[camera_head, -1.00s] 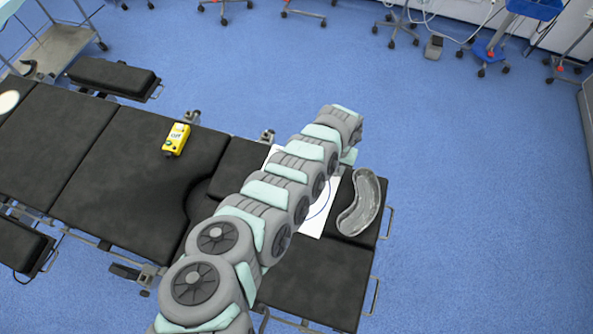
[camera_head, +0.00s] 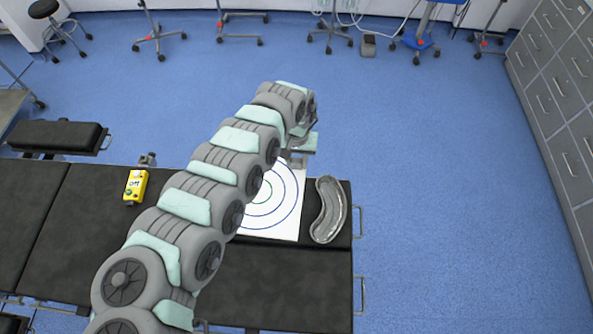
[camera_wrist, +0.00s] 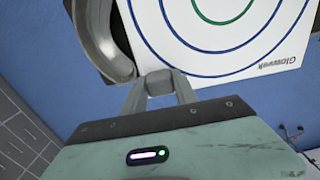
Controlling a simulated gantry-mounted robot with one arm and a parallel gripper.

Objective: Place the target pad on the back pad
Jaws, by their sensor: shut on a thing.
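The target pad (camera_head: 286,218) is a white sheet with blue and green rings. It lies on the black table beside the kidney tray, partly hidden by my arm. It fills the top of the wrist view (camera_wrist: 285,40). My gripper (camera_head: 298,160) is at its far right corner. In the wrist view my gripper is shut on a small grey block (camera_wrist: 159,84), which overlaps the pad's edge; I cannot tell whether the two are joined. The large black section at left (camera_head: 88,225) appears to be the back pad.
A yellow box (camera_head: 135,187) sits on the large black section. A clear kidney tray (camera_head: 328,210) lies just right of the target pad. Metal rails (camera_head: 361,295) edge the table's right end. A black arm board (camera_head: 55,136) stands at the far left.

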